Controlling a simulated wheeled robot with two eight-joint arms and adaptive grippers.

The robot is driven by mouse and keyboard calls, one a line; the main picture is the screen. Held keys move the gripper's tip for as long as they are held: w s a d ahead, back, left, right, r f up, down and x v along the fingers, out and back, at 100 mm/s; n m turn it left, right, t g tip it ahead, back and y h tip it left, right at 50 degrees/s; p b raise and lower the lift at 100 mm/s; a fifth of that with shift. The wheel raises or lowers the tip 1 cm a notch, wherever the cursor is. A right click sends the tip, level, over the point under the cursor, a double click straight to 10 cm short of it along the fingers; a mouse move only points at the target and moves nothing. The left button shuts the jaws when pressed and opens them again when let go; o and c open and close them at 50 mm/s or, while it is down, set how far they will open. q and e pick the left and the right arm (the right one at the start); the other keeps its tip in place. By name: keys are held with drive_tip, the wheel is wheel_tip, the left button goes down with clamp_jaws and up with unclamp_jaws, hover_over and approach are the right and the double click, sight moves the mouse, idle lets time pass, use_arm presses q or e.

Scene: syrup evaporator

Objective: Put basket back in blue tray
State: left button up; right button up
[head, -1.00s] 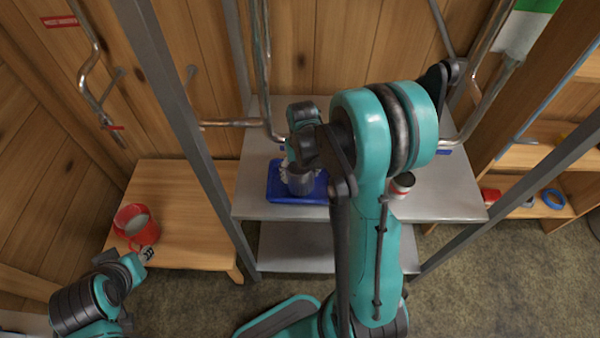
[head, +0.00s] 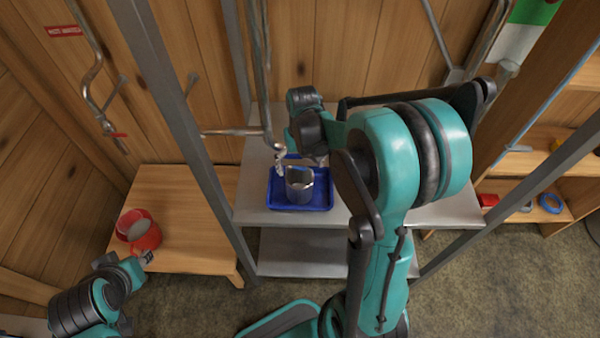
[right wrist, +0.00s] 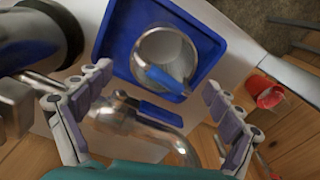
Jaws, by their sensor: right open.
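The metal cylindrical basket (head: 299,187) stands upright in the blue tray (head: 318,203) on the grey metal shelf. In the right wrist view the basket (right wrist: 165,48) shows its round open top, with a blue piece at its near side, inside the rim of the tray (right wrist: 118,55). My right gripper (head: 299,160) is open, just behind and above the basket in the head view.
The jug sits on a wooden table (head: 185,195) at the left. A metal pipe (head: 262,75) hangs down close to the right gripper. Grey posts (head: 180,115) frame the shelf (head: 445,210). Wooden shelves (head: 540,180) with small items stand at the right.

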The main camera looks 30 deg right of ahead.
sight(301, 174)
wheel_tip(301, 174, up, 4)
drive_tip(key=shift+r+p, duration=0.1)
drive_tip(key=shift+p, duration=0.25)
drive_tip(key=shift+r, duration=0.25)
drive_tip(key=s+a+r+n+t, duration=0.2)
drive_tip(key=s+a+r+t, duration=0.4)
drive_tip(key=s+a, duration=0.4)
drive_tip(key=shift+s+a+r+n+t, duration=0.3)
drive_tip(key=shift+a+r+n+t, duration=0.1)
drive_tip(key=shift+t, duration=0.1)
wheel_tip(301, 174, down, 9)
drive_tip(key=b, duration=0.9)
